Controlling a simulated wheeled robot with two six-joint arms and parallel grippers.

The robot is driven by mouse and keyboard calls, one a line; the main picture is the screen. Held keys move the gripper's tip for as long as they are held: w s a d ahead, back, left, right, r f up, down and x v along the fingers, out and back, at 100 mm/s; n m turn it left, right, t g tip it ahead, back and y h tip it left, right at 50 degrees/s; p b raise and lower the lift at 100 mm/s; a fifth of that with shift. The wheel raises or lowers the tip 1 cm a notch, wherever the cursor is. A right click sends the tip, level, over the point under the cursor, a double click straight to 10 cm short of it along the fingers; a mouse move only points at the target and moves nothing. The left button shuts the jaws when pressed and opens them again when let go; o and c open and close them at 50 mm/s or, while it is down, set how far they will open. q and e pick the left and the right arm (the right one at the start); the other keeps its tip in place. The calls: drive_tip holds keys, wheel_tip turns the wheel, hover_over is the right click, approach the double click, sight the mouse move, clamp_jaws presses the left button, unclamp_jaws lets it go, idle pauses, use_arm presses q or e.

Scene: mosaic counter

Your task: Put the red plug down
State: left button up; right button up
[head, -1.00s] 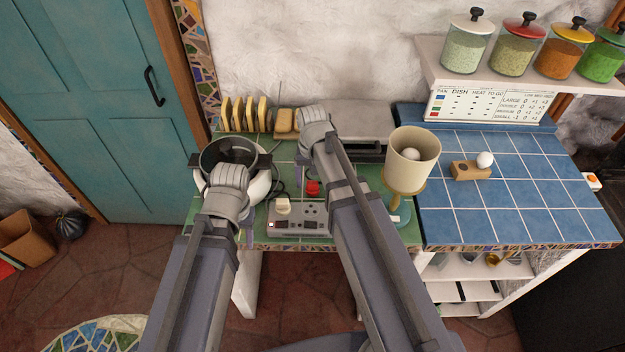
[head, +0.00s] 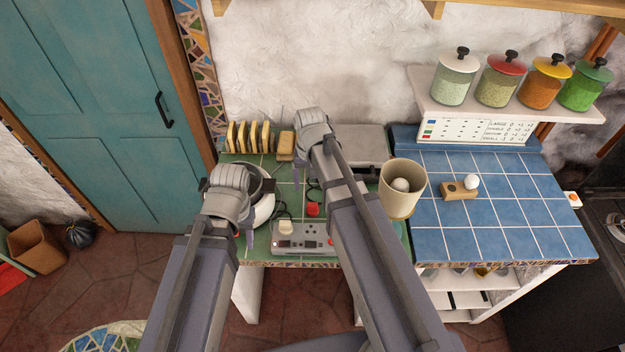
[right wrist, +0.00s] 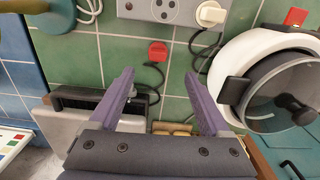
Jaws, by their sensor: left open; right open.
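The red plug (head: 313,209) lies on the green tiles just behind the grey socket strip (head: 303,240). In the right wrist view the plug (right wrist: 158,52) rests on the tiles beyond the fingertips, with a dark cable beside it. A white plug (head: 286,227) sits on the strip.
A white cooker with a dark pot (right wrist: 285,95) stands close to the grippers. Bread slices in a rack (head: 250,138) are at the back left. A cream cup (head: 402,190) holding an egg stands right of my right arm. The blue counter (head: 510,215) is largely clear.

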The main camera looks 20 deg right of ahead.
drive_tip(key=s+a+n+h, duration=0.1)
drive_tip(key=s+a+n, duration=0.5)
drive_tip(key=s+a, duration=0.3)
drive_tip(key=s, duration=0.4)
drive_tip(key=shift+a+n, duration=0.3)
drive_tip(key=shift+a, duration=0.05)
drive_tip(key=shift+s, duration=0.1)
wheel_tip(320, 180, down, 7)
drive_tip(key=b, duration=0.7)
drive_tip(key=shift+r, duration=0.15)
drive_tip(key=shift+d, duration=0.1)
